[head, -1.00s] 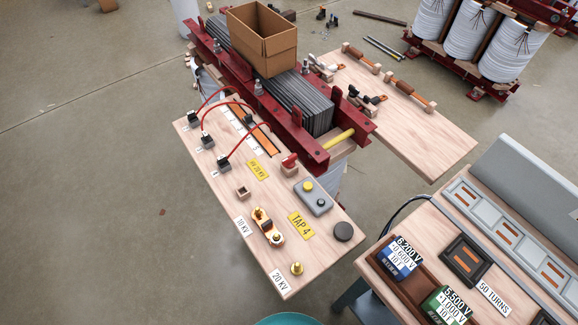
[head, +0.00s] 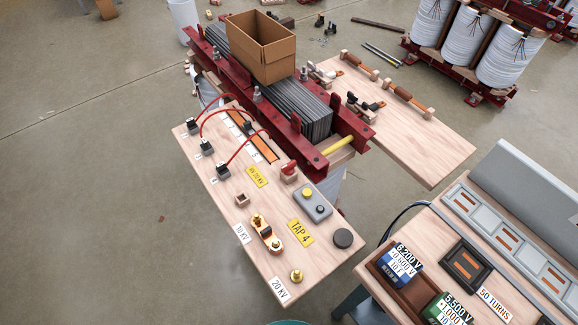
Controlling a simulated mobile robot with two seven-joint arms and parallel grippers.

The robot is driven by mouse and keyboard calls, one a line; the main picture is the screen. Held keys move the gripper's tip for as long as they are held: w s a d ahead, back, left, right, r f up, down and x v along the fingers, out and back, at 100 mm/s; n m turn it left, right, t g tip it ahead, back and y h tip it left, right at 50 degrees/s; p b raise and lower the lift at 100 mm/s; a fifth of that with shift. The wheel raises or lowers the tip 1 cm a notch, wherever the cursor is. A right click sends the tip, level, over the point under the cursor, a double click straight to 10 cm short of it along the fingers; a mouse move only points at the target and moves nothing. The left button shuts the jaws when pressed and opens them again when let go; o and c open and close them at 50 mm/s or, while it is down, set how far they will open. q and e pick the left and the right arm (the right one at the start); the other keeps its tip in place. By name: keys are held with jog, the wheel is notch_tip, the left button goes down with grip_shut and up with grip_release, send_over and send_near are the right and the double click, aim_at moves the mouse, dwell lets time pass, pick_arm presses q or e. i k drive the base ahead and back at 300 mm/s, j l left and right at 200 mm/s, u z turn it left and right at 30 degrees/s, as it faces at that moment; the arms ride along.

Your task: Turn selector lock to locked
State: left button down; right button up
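A small red handle on a wooden block (head: 289,173) stands on the near wooden board (head: 215,178), beside the red frame; it may be the selector lock, but I cannot read its setting. A brass and copper selector bar (head: 267,235) with a dark knob lies on the same board, between the labels 10 KV (head: 241,234) and 20 KV (head: 280,290). A brass stud (head: 296,276) stands apart from the bar, near the 20 KV label. Neither of my grippers is in view.
A grey box with yellow and dark buttons (head: 318,207), a yellow TAP 4 plate (head: 300,232) and a black disc (head: 342,238) share the board. A cardboard box (head: 262,50) sits on the steel core. A second bench (head: 410,235) stands at right. Left floor is mostly clear.

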aim_at(288, 169)
jog(key=z, duration=0.45)
jog(key=j+z, duration=0.25)
jog(key=z, duration=0.2)
jog(key=k+j+z, duration=0.1)
jog(key=z, duration=0.35)
jog(key=k+j+z, duration=0.15)
jog(key=j+z, duration=0.15)
jog(key=z, duration=0.15)
jog(key=k+j, duration=0.55)
jog(key=j, duration=0.15)
jog(key=l+u, duration=0.15)
jog(key=l, duration=0.5)
